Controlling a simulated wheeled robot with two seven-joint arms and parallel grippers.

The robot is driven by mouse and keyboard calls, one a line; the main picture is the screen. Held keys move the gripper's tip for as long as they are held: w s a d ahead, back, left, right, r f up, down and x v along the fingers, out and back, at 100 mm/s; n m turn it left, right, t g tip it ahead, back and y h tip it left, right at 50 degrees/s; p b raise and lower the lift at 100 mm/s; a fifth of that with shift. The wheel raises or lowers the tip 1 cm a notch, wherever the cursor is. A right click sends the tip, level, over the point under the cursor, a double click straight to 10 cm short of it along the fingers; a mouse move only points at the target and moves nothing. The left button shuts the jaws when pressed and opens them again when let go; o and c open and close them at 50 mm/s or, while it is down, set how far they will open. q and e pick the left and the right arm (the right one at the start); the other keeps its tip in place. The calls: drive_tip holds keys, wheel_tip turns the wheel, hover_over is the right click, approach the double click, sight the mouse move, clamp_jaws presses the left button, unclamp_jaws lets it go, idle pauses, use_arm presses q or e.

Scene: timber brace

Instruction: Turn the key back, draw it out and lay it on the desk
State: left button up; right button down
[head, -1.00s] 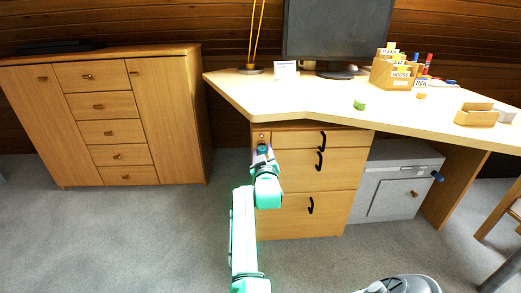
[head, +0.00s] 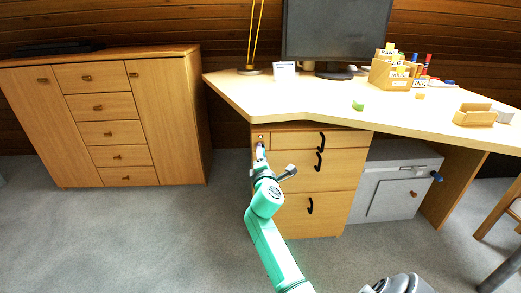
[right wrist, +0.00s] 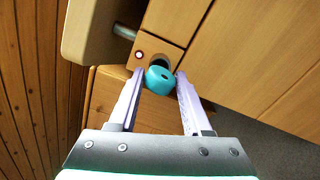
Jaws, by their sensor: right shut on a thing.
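The key shows in the right wrist view as a rounded teal head (right wrist: 158,81) between the two fingers of my right gripper (right wrist: 160,80). The gripper is shut on it. Just behind the head is a dark round lock face (right wrist: 160,63) on a small wooden panel of the desk's drawer unit. The key's shaft is hidden, so I cannot tell how deep it sits. In the head view my right gripper (head: 261,152) is at the top left corner of the drawer unit (head: 300,172), below the desk top (head: 300,105). My left gripper is not in view.
A small red-lit spot (right wrist: 138,54) is beside the lock. The desk top's front left area is bare. Black drawer handles (head: 320,161) stick out right of my gripper.

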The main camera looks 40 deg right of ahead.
drive_tip(key=shift+p+v, duration=0.3)
drive_tip(key=shift+v, duration=1.05)
